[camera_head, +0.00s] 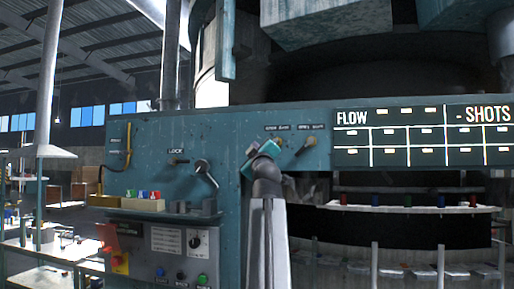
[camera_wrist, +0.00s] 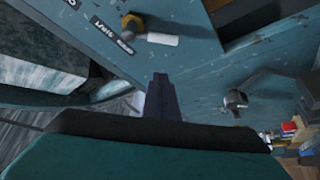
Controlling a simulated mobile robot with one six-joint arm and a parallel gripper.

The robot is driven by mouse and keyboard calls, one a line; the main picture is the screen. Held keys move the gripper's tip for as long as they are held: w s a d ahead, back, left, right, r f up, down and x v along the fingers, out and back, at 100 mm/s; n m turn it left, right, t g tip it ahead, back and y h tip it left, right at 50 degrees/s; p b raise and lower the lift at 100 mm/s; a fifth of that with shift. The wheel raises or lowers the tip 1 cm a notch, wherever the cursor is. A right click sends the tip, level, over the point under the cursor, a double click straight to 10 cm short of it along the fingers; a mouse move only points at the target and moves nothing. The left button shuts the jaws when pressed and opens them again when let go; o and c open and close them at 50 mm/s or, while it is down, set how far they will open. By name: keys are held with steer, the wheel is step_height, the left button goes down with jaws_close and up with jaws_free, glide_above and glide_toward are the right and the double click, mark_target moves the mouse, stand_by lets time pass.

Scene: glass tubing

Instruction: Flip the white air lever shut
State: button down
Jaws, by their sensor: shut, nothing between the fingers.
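The white lever (camera_wrist: 163,39) sits on a brass-coloured fitting on the blue-green panel, beside a dark label, in the wrist view. Its arm points right and slightly down from the fitting. My gripper (camera_wrist: 160,77) is shut and empty; its fingertips end just below the lever in that picture, with a visible gap. In the head view my gripper (camera_head: 262,153) is up against the front of the panel, below two small labels. It covers most of the area under the left label, so I cannot make out the white lever clearly there.
A second lever (camera_head: 304,147) is close to the right of my gripper. A crank lever (camera_head: 205,172) and a LOCK lever (camera_head: 179,161) stick out further left. A FLOW board (camera_head: 420,135) hangs to the right, above a shelf (camera_head: 415,208).

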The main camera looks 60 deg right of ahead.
steer(key=shift+w+d+f+p, duration=0.1)
steer(key=shift+d+f+p, duration=0.1)
steer(key=shift+d+p, duration=0.55)
steer(key=shift+w+d+f+p, duration=0.15)
steer(key=shift+d+p, duration=0.3)
steer(key=shift+d, duration=0.5)
steer(key=shift+d+f+p, duration=0.2)
steer(key=shift+d+p, duration=0.4)
steer(key=shift+d, duration=0.25)
